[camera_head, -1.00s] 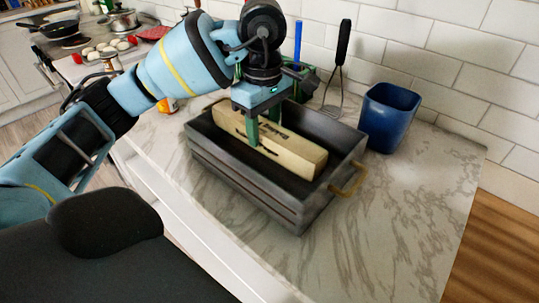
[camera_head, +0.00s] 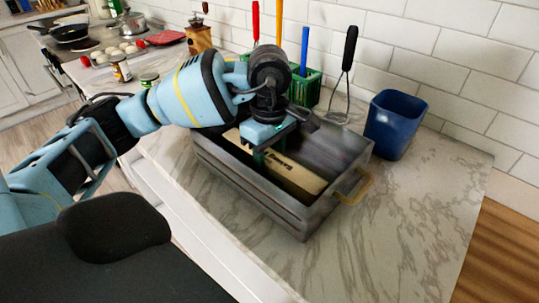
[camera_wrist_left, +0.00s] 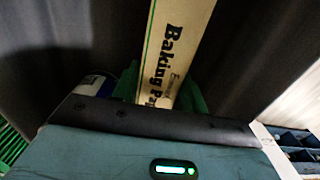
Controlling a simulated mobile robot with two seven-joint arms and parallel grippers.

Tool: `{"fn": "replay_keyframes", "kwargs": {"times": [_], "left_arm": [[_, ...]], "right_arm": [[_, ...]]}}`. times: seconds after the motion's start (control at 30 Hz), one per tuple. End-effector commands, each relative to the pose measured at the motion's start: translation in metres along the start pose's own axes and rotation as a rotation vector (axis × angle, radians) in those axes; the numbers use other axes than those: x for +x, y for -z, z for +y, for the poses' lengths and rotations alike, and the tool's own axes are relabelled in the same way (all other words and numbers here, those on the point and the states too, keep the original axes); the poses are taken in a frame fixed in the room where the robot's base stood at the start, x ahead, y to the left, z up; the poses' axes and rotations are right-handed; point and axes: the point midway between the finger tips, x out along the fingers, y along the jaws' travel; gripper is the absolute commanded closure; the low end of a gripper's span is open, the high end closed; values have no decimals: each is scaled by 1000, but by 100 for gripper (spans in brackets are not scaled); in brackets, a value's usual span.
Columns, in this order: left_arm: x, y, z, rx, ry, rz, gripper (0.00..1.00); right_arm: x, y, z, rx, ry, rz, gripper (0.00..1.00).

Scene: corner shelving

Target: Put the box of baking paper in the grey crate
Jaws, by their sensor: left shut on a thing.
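The long tan box of baking paper (camera_head: 300,177) lies inside the grey crate (camera_head: 250,188), low between its walls. Its printed lettering shows in the left wrist view (camera_wrist_left: 178,50). My left gripper (camera_head: 262,158) reaches down into the crate from above and is shut on the box, with its green fingers at the box's sides. The arm hides the box's far left part. The crate stands on the marble counter with a brass handle at its right end. My right gripper is not in view.
A blue square container (camera_head: 394,125) stands right of the crate. A green holder (camera_head: 305,87) with utensils and a whisk (camera_head: 343,80) are behind it, near the tiled wall. Cans (camera_head: 121,69) and a wooden grinder (camera_head: 199,38) stand at the back left. The counter's right side is clear.

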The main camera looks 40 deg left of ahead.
Motion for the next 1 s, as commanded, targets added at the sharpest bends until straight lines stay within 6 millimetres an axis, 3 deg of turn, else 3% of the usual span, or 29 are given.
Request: {"fn": "replay_keyframes", "kwargs": {"times": [0.13,0.17,0.3,0.73,1.0], "left_arm": [[4,0,0,0,0,-1,90],[4,0,0,0,0,0,54],[3,0,0,-1,0,0,36],[-7,0,1,-1,-2,-1,35],[-57,-1,1,-1,-5,-2,35]], "right_arm": [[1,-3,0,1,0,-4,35],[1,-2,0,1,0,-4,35],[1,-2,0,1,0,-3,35],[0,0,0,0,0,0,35],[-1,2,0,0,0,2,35]]}}
